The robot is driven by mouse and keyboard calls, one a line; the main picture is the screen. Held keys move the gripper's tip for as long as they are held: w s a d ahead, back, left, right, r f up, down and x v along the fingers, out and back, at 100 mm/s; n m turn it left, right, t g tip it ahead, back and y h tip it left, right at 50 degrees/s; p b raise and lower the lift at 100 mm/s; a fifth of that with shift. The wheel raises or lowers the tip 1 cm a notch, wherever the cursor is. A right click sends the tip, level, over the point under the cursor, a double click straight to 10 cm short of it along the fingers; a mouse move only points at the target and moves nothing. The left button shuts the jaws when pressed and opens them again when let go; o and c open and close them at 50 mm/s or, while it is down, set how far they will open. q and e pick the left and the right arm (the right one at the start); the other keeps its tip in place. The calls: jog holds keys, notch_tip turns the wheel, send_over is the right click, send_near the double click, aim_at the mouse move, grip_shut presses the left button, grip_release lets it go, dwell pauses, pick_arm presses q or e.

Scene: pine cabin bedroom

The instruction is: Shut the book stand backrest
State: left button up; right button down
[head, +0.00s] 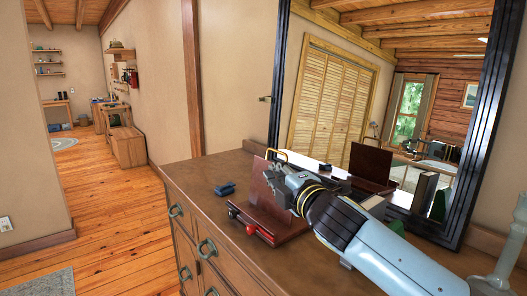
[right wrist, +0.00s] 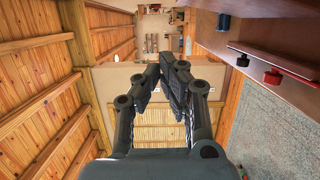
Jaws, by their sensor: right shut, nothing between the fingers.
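The book stand is dark red-brown wood and sits on the dresser top in the head view. Its backrest (head: 258,191) stands raised, steeply tilted above the flat base (head: 283,235). A red knob (head: 250,230) and a dark knob are on the base's front edge. The red knob (right wrist: 272,77) also shows at the right of the right wrist view. My right gripper (head: 275,178) is shut and empty, its fingertips overlapping the backrest's upper right part; I cannot tell whether they touch. The closed fingers (right wrist: 166,72) show in the right wrist view. My left gripper is not in view.
The dresser (head: 190,175) has a small blue object (head: 225,189) left of the stand. A black-framed mirror (head: 478,130) rises behind and reflects the stand. Clear glassware (head: 508,262) stands at the right edge. The dresser top in front of the stand is clear.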

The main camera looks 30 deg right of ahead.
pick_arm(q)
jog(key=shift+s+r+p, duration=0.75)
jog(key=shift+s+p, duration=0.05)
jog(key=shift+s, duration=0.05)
pick_arm(e)
jog(key=w+d, duration=0.5)
jog(key=w, duration=0.4)
jog(key=shift+w+d+r, duration=0.2)
jog(key=shift+w+d, duration=0.1)
jog(key=shift+w, duration=0.05)
jog(key=shift+d, duration=0.1)
